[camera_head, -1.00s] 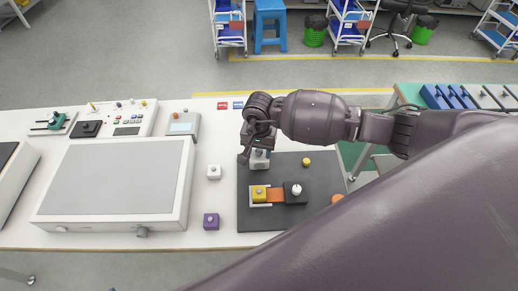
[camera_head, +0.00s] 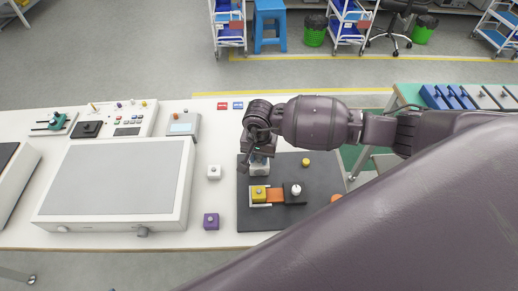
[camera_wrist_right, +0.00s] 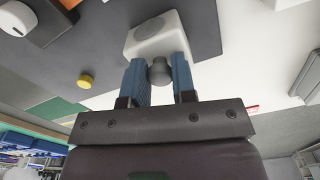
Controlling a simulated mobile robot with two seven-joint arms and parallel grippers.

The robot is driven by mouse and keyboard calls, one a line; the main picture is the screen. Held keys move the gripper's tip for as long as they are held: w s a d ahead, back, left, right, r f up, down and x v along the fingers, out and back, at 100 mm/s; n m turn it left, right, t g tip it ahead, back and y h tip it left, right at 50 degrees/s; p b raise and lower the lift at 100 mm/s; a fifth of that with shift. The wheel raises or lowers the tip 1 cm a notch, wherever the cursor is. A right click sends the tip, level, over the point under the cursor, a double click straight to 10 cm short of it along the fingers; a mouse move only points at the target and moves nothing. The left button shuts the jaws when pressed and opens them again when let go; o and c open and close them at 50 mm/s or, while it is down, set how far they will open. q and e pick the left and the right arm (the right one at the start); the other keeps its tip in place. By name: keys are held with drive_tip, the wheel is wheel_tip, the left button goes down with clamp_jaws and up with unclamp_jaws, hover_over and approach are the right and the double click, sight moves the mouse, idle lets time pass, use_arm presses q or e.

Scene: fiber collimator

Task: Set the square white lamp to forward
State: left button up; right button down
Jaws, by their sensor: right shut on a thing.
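A square white block (camera_head: 260,168) with a rounded grey knob stands near the back left of the dark mat (camera_head: 323,176). I take it to be the square white lamp. My right gripper (camera_head: 257,151) is over it and partly hides its top in the head view. In the right wrist view, the blue fingers of the right gripper (camera_wrist_right: 161,80) are shut on the grey knob (camera_wrist_right: 159,71) of the white block (camera_wrist_right: 178,28). Whether the block touches the mat is hard to tell. My left gripper is not in view.
A yellow button (camera_head: 306,162) lies right.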

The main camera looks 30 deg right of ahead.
drive_tip(key=shift+s+a, duration=0.25)
drive_tip(key=shift+s, duration=0.25)
drive_tip(key=shift+s+a, duration=0.25)
drive_tip(key=shift+s, duration=0.2)
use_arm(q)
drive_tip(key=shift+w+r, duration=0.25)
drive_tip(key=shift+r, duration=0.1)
use_arm(e)
drive_tip(key=c, duration=0.9)
unclamp_jaws()
drive_tip(key=shift+s, duration=0.15)
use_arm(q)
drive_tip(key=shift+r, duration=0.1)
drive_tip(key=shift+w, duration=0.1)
